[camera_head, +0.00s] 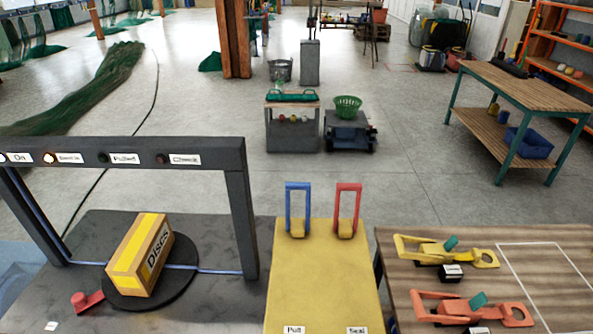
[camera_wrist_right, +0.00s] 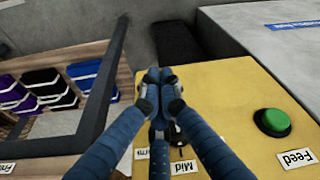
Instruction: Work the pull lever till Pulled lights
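In the head view a yellow panel (camera_head: 322,275) carries a blue lever (camera_head: 298,208) at left and a red lever (camera_head: 347,208) at right; both loop handles stand upright. The label Pull (camera_head: 293,329) is at the panel's near left, and Seal (camera_head: 357,329) at its near right. On the dark frame, the lamp by Pulled (camera_head: 103,157) looks dark. In the right wrist view my right gripper (camera_wrist_right: 160,76) has its fingertips together, with nothing visible between them, over a yellow panel (camera_wrist_right: 225,95). Neither gripper shows in the head view.
Yellow and orange tools lie on the wooden table (camera_head: 510,250) at right. The wrist view shows a green Feed button (camera_wrist_right: 272,122) and a dark knob (camera_wrist_right: 176,136).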

